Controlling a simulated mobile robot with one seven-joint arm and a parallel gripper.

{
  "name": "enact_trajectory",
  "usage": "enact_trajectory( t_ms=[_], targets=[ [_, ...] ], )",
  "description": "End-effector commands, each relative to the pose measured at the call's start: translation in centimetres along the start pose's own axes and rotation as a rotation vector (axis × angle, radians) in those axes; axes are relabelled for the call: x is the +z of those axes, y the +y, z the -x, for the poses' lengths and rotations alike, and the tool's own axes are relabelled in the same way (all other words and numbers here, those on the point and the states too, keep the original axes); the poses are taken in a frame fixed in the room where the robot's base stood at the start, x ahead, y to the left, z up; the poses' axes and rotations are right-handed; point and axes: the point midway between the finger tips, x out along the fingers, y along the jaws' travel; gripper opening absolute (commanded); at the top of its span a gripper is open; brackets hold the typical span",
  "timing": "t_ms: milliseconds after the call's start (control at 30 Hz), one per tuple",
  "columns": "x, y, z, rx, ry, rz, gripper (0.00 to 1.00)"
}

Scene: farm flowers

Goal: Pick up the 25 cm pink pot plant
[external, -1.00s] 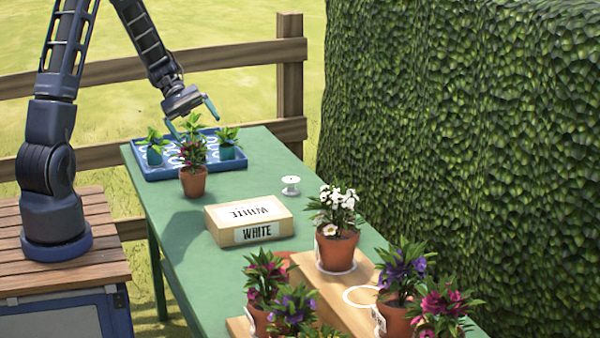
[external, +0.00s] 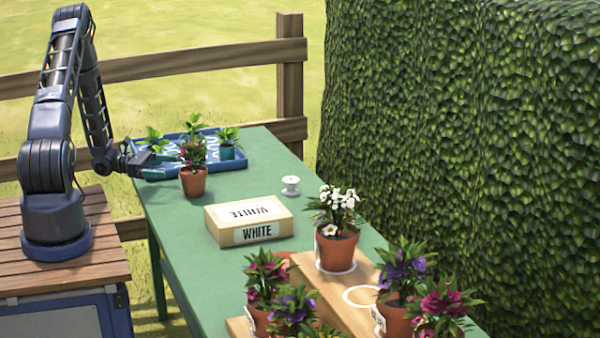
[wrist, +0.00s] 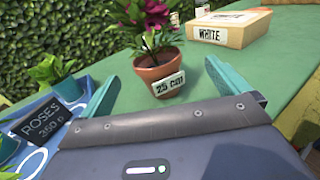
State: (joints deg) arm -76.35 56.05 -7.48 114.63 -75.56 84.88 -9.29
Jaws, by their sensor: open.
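The pink pot plant (external: 194,182) stands upright on the green table, in a terracotta pot with magenta flowers. In the wrist view the same pink pot plant (wrist: 158,76) carries a white "25 cm" label on its pot. My gripper (external: 160,166) is low over the table, just left of the plant. In the wrist view my gripper (wrist: 163,84) has its teal fingers spread wide, with the pot ahead and between them. The fingers appear apart from the pot, and nothing is held.
A blue tray (external: 236,166) with small seedlings lies behind the plant; a "ROSES 350 g" sign (wrist: 45,124) shows at left. Several flower pots, including a white-flowered one (external: 337,245), fill the front.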

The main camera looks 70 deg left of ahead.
Motion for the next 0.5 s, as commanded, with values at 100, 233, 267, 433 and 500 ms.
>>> enact_trajectory(
  t_ms=[100, 233, 267, 433, 500],
  targets=[
    [-1.1, 0.3, 1.0, 0.038, -0.019, 0.022, 1.0],
    [-1.4, 0.5, 1.0, 0.051, -0.025, 0.027, 1.0],
    [-1.4, 0.5, 0.8, 0.051, -0.026, 0.027, 1.0],
    [-1.4, 0.6, -1.3, 0.048, -0.025, 0.027, 1.0],
    [-1.4, 0.6, -2.3, 0.048, -0.025, 0.027, 1.0]
  ],
)
